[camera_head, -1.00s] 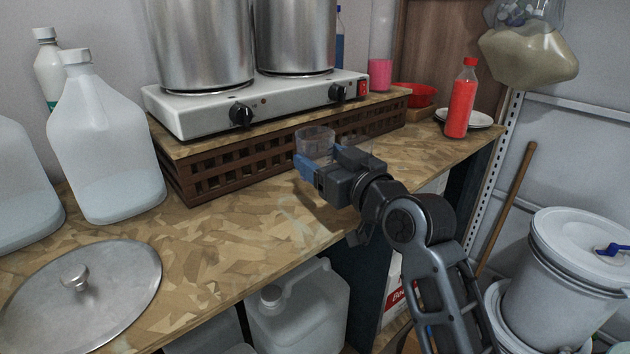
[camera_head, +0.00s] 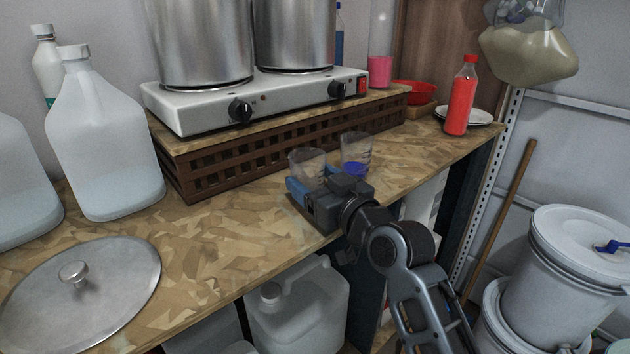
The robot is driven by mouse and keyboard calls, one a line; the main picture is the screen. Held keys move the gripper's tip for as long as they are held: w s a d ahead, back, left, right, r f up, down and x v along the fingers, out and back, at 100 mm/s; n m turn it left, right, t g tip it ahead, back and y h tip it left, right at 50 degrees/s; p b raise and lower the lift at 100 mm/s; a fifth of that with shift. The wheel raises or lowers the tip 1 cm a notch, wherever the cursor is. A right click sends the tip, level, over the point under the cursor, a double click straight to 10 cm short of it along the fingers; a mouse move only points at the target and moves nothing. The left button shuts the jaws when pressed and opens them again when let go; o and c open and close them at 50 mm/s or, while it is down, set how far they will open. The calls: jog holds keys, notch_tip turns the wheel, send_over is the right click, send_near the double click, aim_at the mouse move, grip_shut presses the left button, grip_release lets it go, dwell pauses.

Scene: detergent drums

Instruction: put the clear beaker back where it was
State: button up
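The clear beaker (camera_head: 307,161) is upright between the blue-tipped fingers of my gripper (camera_head: 315,181), over the wooden counter in front of the slatted riser. My gripper appears shut on it, with one finger on each side. Its lower part is hidden by the gripper, so I cannot tell whether its base touches the counter. A second clear beaker (camera_head: 356,150) with blue liquid in the bottom stands on the counter just right of and behind the held one.
The slatted riser (camera_head: 240,165) with a hot plate (camera_head: 290,98) and two steel pots runs behind. Large jugs (camera_head: 105,150) and a metal lid (camera_head: 110,285) are at left. A red bottle (camera_head: 461,100) stands at right. The counter (camera_head: 225,235) left of my gripper is clear.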

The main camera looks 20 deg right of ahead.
jog(key=o, duration=0.3)
jog(key=shift+o, duration=0.2)
jog(key=shift+r, duration=0.2)
jog(key=shift+s+f, duration=0.1)
jog(key=shift+s, duration=0.2)
jog(key=s+d+b, duration=0.1)
jog(key=s+d, duration=0.1)
jog(key=s, duration=0.9)
jog(key=shift+s+d, duration=0.1)
